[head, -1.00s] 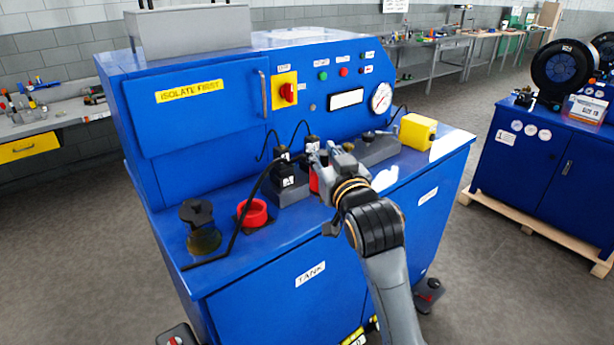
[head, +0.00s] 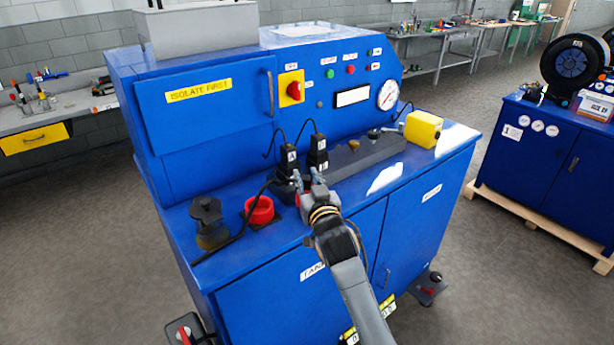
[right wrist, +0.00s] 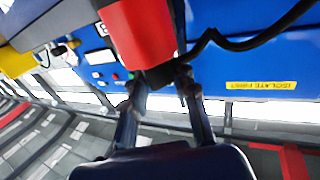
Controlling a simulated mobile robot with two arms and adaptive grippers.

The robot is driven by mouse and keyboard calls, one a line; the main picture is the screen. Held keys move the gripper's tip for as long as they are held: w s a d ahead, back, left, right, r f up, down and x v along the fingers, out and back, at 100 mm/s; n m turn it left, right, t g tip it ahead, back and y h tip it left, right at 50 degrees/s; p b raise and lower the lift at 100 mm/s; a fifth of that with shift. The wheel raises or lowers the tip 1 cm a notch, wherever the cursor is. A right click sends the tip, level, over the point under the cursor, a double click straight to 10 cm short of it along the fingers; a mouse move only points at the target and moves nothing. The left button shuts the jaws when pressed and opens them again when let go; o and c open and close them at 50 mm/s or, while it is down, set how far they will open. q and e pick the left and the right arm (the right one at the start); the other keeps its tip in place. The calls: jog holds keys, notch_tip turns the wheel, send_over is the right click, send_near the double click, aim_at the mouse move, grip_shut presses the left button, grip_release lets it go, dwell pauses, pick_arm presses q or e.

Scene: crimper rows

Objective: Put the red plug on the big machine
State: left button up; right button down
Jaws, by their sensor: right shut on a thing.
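The big machine (head: 240,300) is a blue cabinet with a control panel and a worktop. My right gripper (head: 308,180) is above the worktop, in front of the dark block with black connectors A (head: 288,160) and B (head: 317,150). It is shut on the red plug (right wrist: 140,35), which fills the top of the right wrist view with a dark lower end between the fingers. In the head view the gripper mostly hides the plug. A black cable (right wrist: 240,42) runs behind it. My left gripper is not in view.
A red ring (head: 258,210) on a dark base and a dark knobbed fitting (head: 208,222) stand on the worktop at left. The long dark block (head: 370,155) and a yellow box (head: 423,129) are at right. A second blue cabinet (head: 535,150) stands farther right.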

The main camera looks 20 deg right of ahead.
jog(key=c, duration=1)
grip_release()
jog(key=shift+f, duration=0.15)
jog(key=shift+c, duration=0.2)
jog(key=shift+r, duration=0.2)
jog(key=shift+s+f, duration=0.1)
jog(key=shift+s, duration=0.15)
jog(key=s+b, duration=0.3)
jog(key=s, duration=0.8)
jog(key=shift+s+a, duration=0.25)
jog(key=shift+a, duration=0.05)
